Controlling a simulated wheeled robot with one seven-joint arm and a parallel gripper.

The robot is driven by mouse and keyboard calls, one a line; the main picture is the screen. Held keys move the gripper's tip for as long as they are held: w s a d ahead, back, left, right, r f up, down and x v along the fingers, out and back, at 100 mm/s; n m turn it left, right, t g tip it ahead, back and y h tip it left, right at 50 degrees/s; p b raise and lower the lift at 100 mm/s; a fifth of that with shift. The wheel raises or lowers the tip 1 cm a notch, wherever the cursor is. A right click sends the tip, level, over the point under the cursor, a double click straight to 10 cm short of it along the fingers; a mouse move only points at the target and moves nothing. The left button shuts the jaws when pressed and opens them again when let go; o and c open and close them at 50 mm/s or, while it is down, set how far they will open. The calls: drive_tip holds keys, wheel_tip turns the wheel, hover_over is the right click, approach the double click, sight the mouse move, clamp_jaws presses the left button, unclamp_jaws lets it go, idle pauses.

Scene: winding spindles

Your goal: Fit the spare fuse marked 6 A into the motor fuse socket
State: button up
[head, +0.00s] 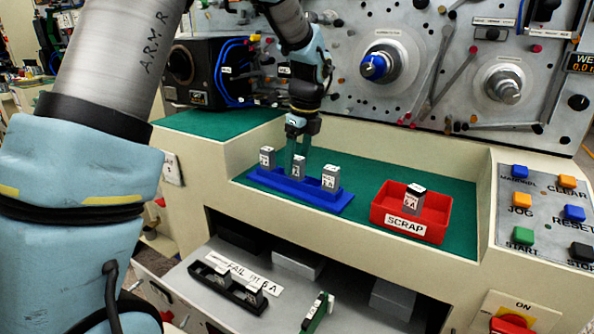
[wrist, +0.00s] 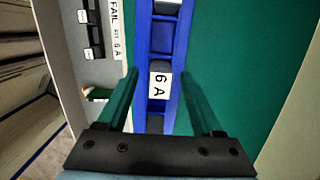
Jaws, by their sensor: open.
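A blue rack (head: 300,190) stands on the green worktop with three grey fuses upright in it: a left one (head: 267,157), a middle one (head: 299,167) and a right one (head: 331,177). My gripper (head: 298,160) points down at the middle fuse, its fingers open on either side. In the wrist view my gripper (wrist: 160,76) straddles a fuse with a white label reading 6 A (wrist: 160,85). I cannot tell from these views whether the fingers touch it. The other rack labels are too small to read surely. I cannot identify the motor fuse socket.
A red SCRAP tray (head: 435,222) at the right holds a grey fuse (head: 413,200). Below, an open drawer (head: 330,265) holds a black holder (head: 228,288) with fuses and a FAIL label (head: 245,273). A black box with blue cables (head: 205,72) stands behind left.

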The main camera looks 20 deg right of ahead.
drive_tip(key=shift+c, duration=0.4)
clamp_jaws()
